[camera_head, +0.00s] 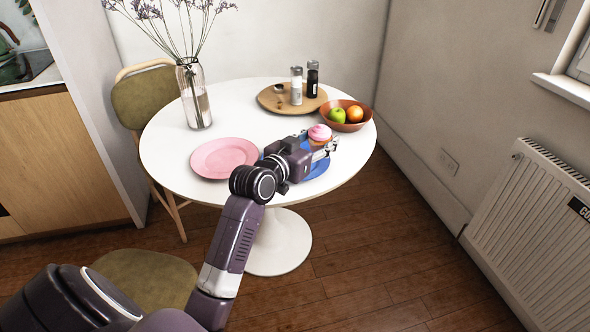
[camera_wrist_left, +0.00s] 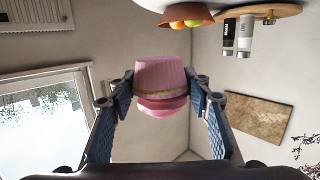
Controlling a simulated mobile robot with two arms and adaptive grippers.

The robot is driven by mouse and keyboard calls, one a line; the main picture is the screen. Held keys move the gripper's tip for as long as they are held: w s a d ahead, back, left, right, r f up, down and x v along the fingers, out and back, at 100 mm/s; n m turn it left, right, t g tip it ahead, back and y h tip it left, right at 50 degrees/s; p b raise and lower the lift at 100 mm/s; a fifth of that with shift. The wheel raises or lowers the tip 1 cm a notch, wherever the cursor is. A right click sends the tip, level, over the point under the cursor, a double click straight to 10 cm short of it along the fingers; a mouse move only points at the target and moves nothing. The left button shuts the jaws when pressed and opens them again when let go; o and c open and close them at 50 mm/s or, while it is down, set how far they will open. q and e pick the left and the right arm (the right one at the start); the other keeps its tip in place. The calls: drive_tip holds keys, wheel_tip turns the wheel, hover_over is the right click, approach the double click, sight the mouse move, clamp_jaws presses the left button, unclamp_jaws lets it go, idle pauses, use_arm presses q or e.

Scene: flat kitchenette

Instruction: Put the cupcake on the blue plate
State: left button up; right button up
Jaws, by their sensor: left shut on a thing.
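The cupcake (camera_head: 319,133) has pink frosting and sits between the fingers of my left gripper (camera_head: 326,148) in the head view. In the left wrist view the cupcake (camera_wrist_left: 160,85) shows upside down in the picture, with the two fingers of the left gripper (camera_wrist_left: 160,98) shut on its sides. The blue plate (camera_head: 318,168) lies on the white table, below and partly hidden behind my left gripper and wrist. The cupcake appears above the plate's far right side; its exact height over the plate is hard to tell. My right gripper is in neither view.
A pink plate (camera_head: 222,158) lies left of the blue plate on the round white table (camera_head: 240,98). A brown bowl with fruit (camera_head: 346,125) stands close behind the cupcake. A wooden board (camera_head: 268,98) with two shakers and a glass vase (camera_head: 194,100) stand farther back.

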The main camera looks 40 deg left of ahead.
use_arm(q)
drive_tip(key=w+a+r+n+g+y+b, duration=0.3)
drive_tip(key=a+r+n+y+b, duration=0.35)
drive_tip(key=a+y, duration=0.2)
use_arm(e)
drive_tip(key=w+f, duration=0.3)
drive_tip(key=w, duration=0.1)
use_arm(q)
drive_tip(key=f+b, duration=0.1)
drive_tip(key=f, duration=0.6)
drive_tip(key=f+b, duration=0.2)
drive_tip(key=f, duration=0.5)
drive_tip(key=shift+w+a+f, duration=0.2)
drive_tip(key=shift+f, duration=0.15)
wheel_tip(320, 180, down, 4)
drive_tip(key=shift+f+b, duration=0.1)
drive_tip(key=shift+b, duration=0.55)
drive_tip(key=o, duration=0.6)
drive_tip(key=shift+o, duration=0.3)
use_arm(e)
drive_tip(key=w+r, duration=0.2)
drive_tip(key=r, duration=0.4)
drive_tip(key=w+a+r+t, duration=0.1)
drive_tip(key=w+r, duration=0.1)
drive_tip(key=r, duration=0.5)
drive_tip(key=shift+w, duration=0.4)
use_arm(q)
drive_tip(key=shift+s, duration=0.1)
